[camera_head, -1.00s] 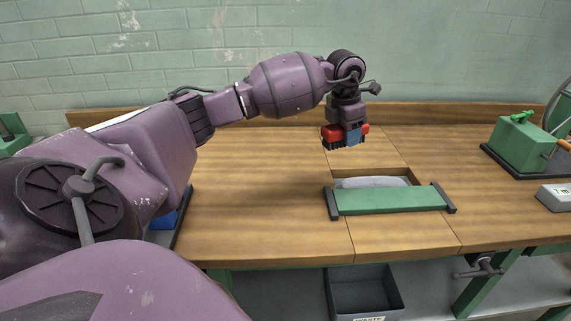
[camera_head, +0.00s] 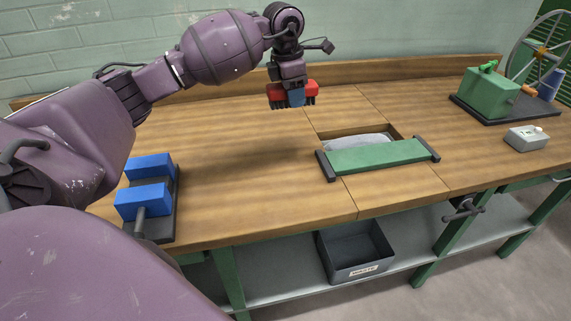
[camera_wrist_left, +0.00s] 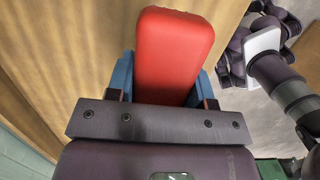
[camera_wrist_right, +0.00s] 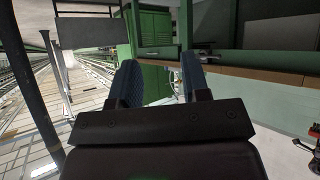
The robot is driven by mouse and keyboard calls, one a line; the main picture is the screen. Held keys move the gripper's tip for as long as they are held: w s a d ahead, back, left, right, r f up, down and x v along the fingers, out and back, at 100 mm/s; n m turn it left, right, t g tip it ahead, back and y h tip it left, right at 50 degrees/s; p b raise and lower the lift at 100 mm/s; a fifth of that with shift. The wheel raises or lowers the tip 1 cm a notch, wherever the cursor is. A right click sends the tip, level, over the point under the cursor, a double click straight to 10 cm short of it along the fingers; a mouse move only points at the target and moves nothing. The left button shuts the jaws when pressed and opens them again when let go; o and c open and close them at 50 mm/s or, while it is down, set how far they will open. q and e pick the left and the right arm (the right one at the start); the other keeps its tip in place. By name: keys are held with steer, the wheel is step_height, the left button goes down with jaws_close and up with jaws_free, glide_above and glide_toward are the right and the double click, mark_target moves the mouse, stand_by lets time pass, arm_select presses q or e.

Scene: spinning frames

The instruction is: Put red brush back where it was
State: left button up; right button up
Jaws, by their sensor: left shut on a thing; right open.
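The red brush (camera_head: 311,89) has a red back and dark bristles facing down. My left gripper (camera_head: 296,98) is shut on the brush near its middle and holds it above the back part of the wooden workbench (camera_head: 230,150). In the left wrist view the brush (camera_wrist_left: 174,55) sits between the blue fingers, its red back towards the camera. My right gripper (camera_wrist_right: 155,82) is open and empty in the right wrist view, with its two blue fingers apart. It is not visible in the head view.
A recess with grey material (camera_head: 358,142) lies behind a green bar (camera_head: 377,156). A blue block fixture (camera_head: 146,202) stands at the left front. A green machine (camera_head: 490,95) and a grey box (camera_head: 526,138) are at the right. A waste bin (camera_head: 355,252) is on the lower shelf.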

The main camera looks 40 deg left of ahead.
arm_select(q)
glide_above(295, 165)
step_height(295, 165, down, 4)
steer(key=f, duration=1)
steer(key=shift+s+a+f, duration=0.15)
steer(key=shift+s+f, duration=0.1)
steer(key=shift+f, duration=1.1)
step_height(295, 165, down, 2)
steer(key=shift+f, duration=0.6)
steer(key=shift+f+b, duration=0.2)
steer(key=shift+b, duration=0.1)
steer(key=o, duration=0.9)
steer(key=shift+o, duration=0.3)
arm_select(e)
steer(key=shift+w+d+f, duration=0.15)
steer(key=shift+w+f, duration=0.05)
steer(key=shift+f, duration=0.15)
steer(key=shift+s, duration=0.15)
arm_select(q)
steer(key=shift+r, duration=0.15)
